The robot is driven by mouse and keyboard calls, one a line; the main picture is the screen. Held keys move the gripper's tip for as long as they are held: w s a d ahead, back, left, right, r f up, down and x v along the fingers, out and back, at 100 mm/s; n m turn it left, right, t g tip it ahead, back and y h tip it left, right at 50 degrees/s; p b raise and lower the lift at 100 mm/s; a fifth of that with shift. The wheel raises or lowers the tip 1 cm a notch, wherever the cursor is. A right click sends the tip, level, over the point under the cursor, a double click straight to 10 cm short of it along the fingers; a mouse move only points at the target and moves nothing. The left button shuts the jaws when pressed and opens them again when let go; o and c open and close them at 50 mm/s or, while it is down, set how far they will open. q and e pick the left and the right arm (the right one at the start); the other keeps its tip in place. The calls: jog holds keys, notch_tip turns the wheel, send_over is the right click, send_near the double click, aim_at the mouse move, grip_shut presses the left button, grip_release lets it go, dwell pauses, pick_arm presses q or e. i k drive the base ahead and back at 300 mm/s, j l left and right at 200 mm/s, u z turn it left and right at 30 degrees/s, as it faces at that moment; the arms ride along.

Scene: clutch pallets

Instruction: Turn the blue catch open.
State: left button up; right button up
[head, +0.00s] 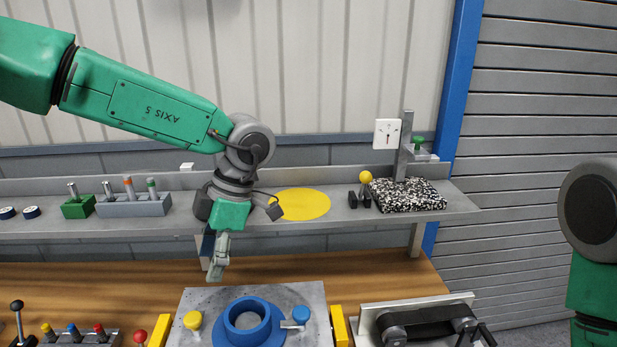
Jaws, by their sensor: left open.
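The blue catch (301,314) is a blue round knob with a short metal tongue. It sits on the grey metal plate (200,297), to the right of a blue ring-shaped part (247,316), and its tongue points left to the ring's edge. A yellow-knobbed catch (193,321) sits on the ring's left side. My left gripper (215,273) hangs pointing down above the wooden bench, behind and to the left of the blue catch and apart from it. It is open and holds nothing that I can see. My right arm shows at the right edge, its gripper out of view.
Yellow blocks (339,325) flank the plate. A black belt unit (425,322) stands to the right. Coloured knobs (73,330) and a black-balled lever (17,308) are at lower left. A grey shelf (110,226) with several fixtures runs behind.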

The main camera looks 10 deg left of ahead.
aim_at(301, 314)
jog(key=k, duration=1)
